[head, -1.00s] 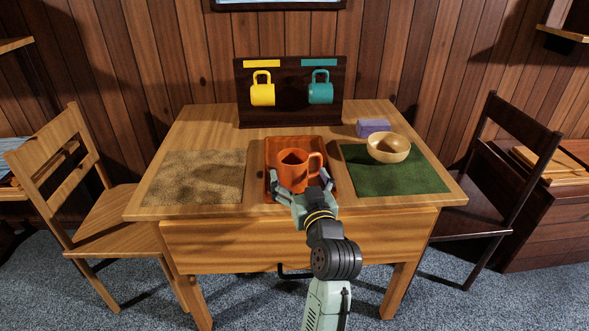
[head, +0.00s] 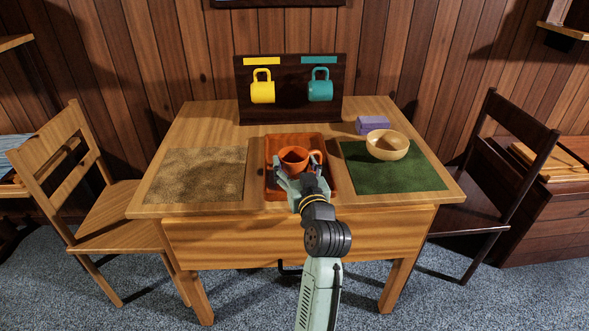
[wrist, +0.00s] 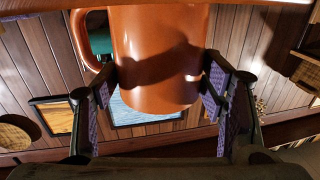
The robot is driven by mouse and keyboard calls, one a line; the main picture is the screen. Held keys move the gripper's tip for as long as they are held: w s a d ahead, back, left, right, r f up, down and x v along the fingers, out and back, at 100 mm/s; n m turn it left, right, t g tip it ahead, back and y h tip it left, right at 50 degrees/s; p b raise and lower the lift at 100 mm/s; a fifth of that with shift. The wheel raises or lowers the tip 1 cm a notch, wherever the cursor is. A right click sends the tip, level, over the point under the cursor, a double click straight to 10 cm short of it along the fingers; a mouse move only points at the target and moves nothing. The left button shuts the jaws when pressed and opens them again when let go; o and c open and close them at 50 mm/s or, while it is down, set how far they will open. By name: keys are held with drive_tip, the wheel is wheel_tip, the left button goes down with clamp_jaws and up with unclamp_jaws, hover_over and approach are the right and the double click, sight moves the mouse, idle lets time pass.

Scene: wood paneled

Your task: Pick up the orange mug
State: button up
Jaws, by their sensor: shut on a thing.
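The orange mug (head: 295,158) is over the orange-brown tray (head: 337,165) at the middle of the table, its opening up and its handle to the right. My gripper (head: 296,181) is on the near side of the mug and hides its lower part. In the wrist view the mug (wrist: 158,60) fills the space between the two fingers (wrist: 160,88), which press on its sides, with its handle at the left. My gripper is shut on the mug. I cannot tell whether its base is clear of the tray.
A wooden bowl (head: 387,145) sits on the green mat (head: 400,178), with a purple block (head: 372,125) behind it. A tan mat (head: 195,177) lies bare at left. A dark rack (head: 291,99) at the back holds a yellow mug (head: 262,92) and a teal mug (head: 320,91). Chairs flank the table.

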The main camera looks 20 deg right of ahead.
drive_tip(key=c, duration=0.8)
drive_tip(key=shift+r, duration=0.1)
